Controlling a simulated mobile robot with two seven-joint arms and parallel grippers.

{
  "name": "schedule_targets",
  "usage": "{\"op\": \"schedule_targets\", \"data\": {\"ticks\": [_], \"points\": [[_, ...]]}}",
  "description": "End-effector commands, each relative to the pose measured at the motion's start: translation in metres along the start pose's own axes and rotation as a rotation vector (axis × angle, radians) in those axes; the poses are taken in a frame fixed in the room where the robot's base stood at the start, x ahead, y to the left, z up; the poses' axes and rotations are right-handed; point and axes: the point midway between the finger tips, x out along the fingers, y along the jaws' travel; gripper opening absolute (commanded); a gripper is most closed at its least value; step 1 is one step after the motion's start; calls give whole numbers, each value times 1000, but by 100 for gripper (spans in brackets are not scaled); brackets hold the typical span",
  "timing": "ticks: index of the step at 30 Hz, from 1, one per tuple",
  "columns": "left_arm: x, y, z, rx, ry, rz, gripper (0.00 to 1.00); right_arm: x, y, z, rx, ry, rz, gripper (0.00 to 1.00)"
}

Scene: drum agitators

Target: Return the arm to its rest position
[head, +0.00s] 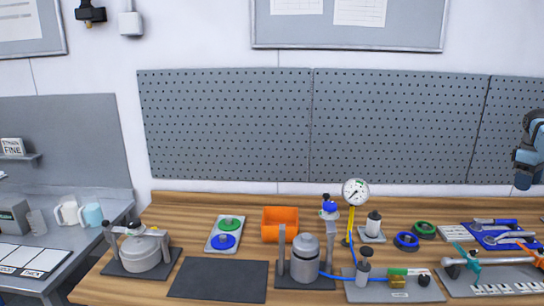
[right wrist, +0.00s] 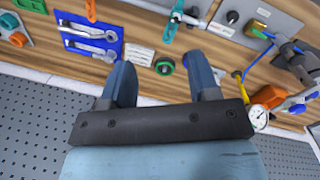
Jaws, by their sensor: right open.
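My right gripper (head: 523,180) shows at the far right edge of the head view, raised in front of the pegboard and above the bench. Part of the arm is cut off by the frame edge. In the right wrist view my right gripper (right wrist: 162,80) has its two blue fingers apart with nothing between them. The bench lies beyond the fingers and looks inverted there. My left gripper does not show in either view.
The wooden bench (head: 190,208) holds a lidded pot (head: 140,252), a grey canister (head: 305,262), an orange bin (head: 280,224), a gauge (head: 355,192) on a yellow stem, and a blue tool tray (head: 490,240). The pegboard (head: 230,125) stands behind. A dark mat (head: 218,280) is bare.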

Motion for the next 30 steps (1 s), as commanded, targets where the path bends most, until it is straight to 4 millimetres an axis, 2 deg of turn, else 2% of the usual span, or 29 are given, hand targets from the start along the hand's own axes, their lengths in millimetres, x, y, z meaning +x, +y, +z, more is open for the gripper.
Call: {"op": "schedule_targets", "data": {"ticks": [1,3,11,20,23,26,30], "points": [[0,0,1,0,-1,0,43,0,16,23,34,-5,4,55],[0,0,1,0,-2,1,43,0,34,51,74,-11,8,55],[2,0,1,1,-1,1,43,-3,83,144,201,-28,20,55],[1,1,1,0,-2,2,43,61,79,112,165,-76,240,55],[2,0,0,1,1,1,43,88,74,101,138,-83,327,55],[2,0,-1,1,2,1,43,123,63,90,95,-81,426,55],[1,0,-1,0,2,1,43,175,38,73,9,-45,561,55]]}}
